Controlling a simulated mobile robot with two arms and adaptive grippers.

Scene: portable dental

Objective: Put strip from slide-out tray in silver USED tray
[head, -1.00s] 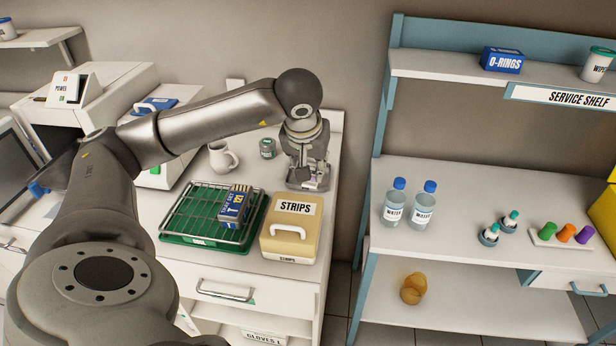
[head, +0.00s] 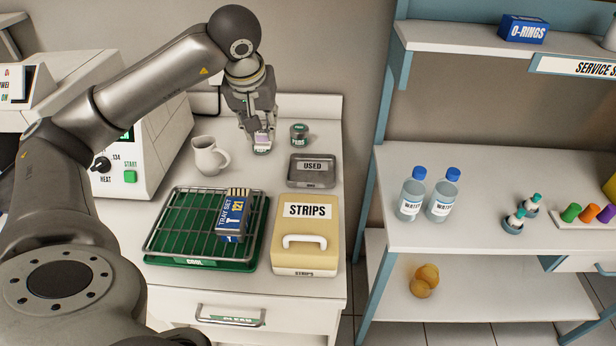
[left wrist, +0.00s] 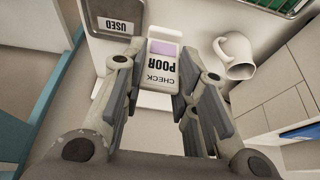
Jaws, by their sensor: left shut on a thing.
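My left gripper (head: 262,138) is above the back of the white counter, between the mug and the small jar. It is shut on a strip (left wrist: 162,66), a white card with a purple patch and the words POOR and CHECK, upside down in the left wrist view. In the head view the strip shows small between the fingers. The silver USED tray (head: 311,171) is on the counter, in front and to the right of the gripper. It looks empty and also shows in the left wrist view (left wrist: 116,27). I cannot make out the slide-out tray. My right gripper is out of view.
A white mug (head: 208,157) stands left of the gripper and a small jar (head: 299,133) right of it. A yellow STRIPS box (head: 318,228) and a green tray with a wire rack (head: 165,250) are in front. A white machine (head: 166,135) stands left.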

